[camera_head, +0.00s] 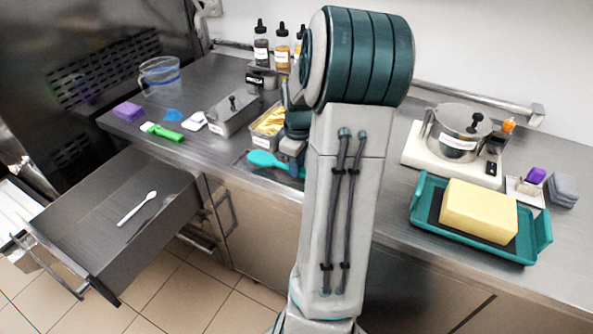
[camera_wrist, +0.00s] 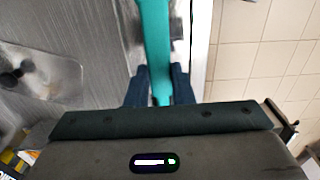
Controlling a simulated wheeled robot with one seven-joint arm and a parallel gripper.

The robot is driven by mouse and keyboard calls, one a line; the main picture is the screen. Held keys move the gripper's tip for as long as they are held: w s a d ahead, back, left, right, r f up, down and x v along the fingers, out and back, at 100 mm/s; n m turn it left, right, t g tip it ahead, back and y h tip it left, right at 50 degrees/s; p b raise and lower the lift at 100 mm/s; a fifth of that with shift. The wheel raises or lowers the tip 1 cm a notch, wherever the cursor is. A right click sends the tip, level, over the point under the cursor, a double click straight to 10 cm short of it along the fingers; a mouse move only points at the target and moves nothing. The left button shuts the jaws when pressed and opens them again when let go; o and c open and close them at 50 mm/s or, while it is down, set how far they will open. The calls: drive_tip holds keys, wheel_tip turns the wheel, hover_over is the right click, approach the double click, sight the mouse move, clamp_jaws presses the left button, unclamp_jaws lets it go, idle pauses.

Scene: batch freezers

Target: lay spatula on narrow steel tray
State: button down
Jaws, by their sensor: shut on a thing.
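A teal spatula (camera_head: 266,159) is near the front edge of the counter, left of my arm in the head view. My gripper (camera_head: 293,163) is shut on its handle. In the wrist view the spatula (camera_wrist: 155,40) runs up from between the dark fingers (camera_wrist: 160,85). What looks like the narrow steel tray (camera_head: 240,160) shows as a thin grey rim beside the spatula's head. The spatula and my arm hide most of it. I cannot tell whether the spatula touches it or hangs just above.
A metal pan with yellow contents (camera_head: 268,120) and a lidded steel container (camera_head: 233,113) stand behind. A green-handled brush (camera_head: 163,132) lies left. An open drawer (camera_head: 95,225) holds a white spoon (camera_head: 137,208). A teal tray (camera_head: 485,244) with a yellow block (camera_head: 478,211) stands right.

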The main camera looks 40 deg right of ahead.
drive_tip(key=shift+f, duration=1.2)
drive_tip(key=shift+f, duration=0.1)
drive_tip(key=c, duration=1.3)
unclamp_jaws()
drive_tip(key=shift+o, duration=0.2)
wheel_tip(320, 180, up, 12)
drive_tip(key=s+a+m+t, duration=0.1)
drive_tip(key=s+a, duration=0.3)
drive_tip(key=a, duration=0.5)
drive_tip(key=s+a+m+t, duration=0.1)
drive_tip(key=s+a, duration=0.3)
drive_tip(key=a, duration=0.5)
drive_tip(key=s+a+m, duration=0.2)
drive_tip(key=s+a, duration=0.2)
drive_tip(key=a, duration=0.5)
drive_tip(key=shift+s+m+t, duration=0.15)
drive_tip(key=shift+m+t, duration=0.15)
drive_tip(key=shift+t, duration=0.1)
